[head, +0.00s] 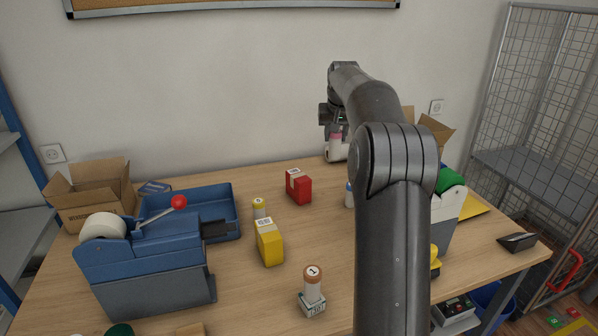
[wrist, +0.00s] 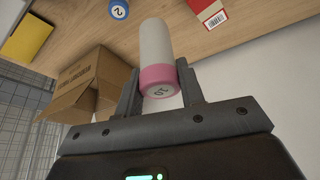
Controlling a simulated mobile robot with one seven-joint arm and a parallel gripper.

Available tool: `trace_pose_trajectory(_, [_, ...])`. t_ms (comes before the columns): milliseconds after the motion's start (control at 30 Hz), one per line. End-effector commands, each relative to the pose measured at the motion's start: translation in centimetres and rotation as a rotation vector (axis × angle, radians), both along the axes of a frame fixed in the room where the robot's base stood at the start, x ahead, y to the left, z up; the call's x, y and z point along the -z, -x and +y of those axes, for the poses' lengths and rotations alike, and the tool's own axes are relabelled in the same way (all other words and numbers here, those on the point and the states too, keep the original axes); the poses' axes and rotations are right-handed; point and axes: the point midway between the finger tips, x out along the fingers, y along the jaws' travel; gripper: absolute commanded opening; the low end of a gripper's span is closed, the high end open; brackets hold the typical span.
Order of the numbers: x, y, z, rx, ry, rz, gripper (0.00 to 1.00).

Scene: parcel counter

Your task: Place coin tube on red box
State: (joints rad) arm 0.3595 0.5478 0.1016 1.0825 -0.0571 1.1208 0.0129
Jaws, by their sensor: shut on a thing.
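My gripper (head: 335,124) is high over the back of the table. It is shut on a coin tube (head: 336,136) with a pink end and a pale body. In the wrist view the coin tube (wrist: 157,55) sits between the two fingers (wrist: 158,88), its marked pink end towards the palm. The red box (head: 300,188), with a white label on top, stands on the table below and left of my gripper in the head view. The red box (wrist: 208,12) is partly cut off at the top right of the wrist view. The tube is apart from it.
A yellow box (head: 269,243), a yellow tube (head: 259,208) and an orange-topped tube (head: 313,287) stand in front. A blue tube (head: 348,195) stands right of the red box. A blue tray (head: 222,195) and tape dispenser (head: 150,262) are left. My arm hides the table's right part.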

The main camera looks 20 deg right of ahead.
Motion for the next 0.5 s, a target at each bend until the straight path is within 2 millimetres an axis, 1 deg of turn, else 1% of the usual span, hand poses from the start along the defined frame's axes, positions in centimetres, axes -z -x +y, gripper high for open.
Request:
trace_pose_trajectory(300, [4.1, -4.4, 5.4, -0.007, -0.001, 0.002, 0.05])
trace_pose_trajectory(400, [5.3, -5.7, 6.9, -0.005, 0.0, 0.001, 0.05])
trace_pose_trajectory(500, [6.1, -6.6, 8.0, -0.004, -0.001, 0.0, 0.05])
